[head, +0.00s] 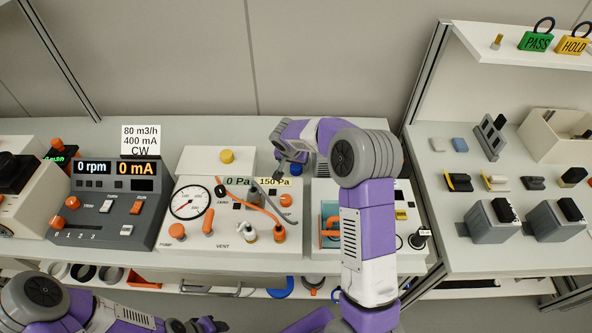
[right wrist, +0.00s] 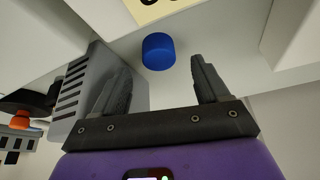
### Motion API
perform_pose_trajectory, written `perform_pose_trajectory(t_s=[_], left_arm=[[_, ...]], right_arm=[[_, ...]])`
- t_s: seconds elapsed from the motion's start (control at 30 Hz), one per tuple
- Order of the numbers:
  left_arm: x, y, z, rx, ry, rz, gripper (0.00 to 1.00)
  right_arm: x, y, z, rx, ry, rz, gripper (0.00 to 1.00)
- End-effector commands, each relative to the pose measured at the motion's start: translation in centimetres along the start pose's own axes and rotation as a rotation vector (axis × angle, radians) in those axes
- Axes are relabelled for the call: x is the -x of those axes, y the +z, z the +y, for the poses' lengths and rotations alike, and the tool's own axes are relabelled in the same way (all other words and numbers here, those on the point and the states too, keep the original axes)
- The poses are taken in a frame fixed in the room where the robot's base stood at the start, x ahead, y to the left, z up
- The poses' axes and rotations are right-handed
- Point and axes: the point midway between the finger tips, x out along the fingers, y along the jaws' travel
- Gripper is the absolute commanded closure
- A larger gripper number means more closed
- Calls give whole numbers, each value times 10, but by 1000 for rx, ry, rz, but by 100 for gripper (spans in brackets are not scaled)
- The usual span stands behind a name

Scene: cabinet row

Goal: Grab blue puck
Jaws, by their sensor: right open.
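The blue puck (right wrist: 158,51) is a short cylinder on a pale surface in the right wrist view. I cannot make it out in the head view, where my right arm covers part of the bench. My right gripper (right wrist: 162,68) is open, with the puck ahead of its fingers, between their lines and apart from them. In the head view my right gripper (head: 287,168) is over the back of the gauge panel. My left gripper (head: 207,325) is low at the bottom edge, partly cut off, away from the bench top.
A grey ribbed block (right wrist: 85,88) stands close beside the left finger in the wrist view. The gauge panel (head: 188,238) has raised knobs and an orange lever. A grey control box (head: 120,207) stands left of it. A shelf unit (head: 487,253) stands at right.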

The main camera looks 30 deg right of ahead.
Motion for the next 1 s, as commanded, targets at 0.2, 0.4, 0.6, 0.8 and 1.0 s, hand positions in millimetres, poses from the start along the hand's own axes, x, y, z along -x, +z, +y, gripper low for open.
perform_pose_trajectory(t_s=[0.2, 0.4, 0.6, 0.8, 1.0], left_arm=[[-10, 0, -4, 0, 0, 0, 57], [-10, 0, -4, 0, 0, 0, 57], [-10, 0, -4, 0, 0, 0, 57], [-10, 0, -4, 0, 0, 0, 57], [-10, 0, -4, 0, 0, 0, 57]], right_arm=[[-35, 3, 2, 1, 1, -2, 26], [-37, 2, 1, 2, -1, 0, 26], [-36, 2, 1, 2, 0, -1, 49], [-36, 2, 1, 2, 0, -1, 79], [-36, 2, 1, 2, -1, -1, 86]])
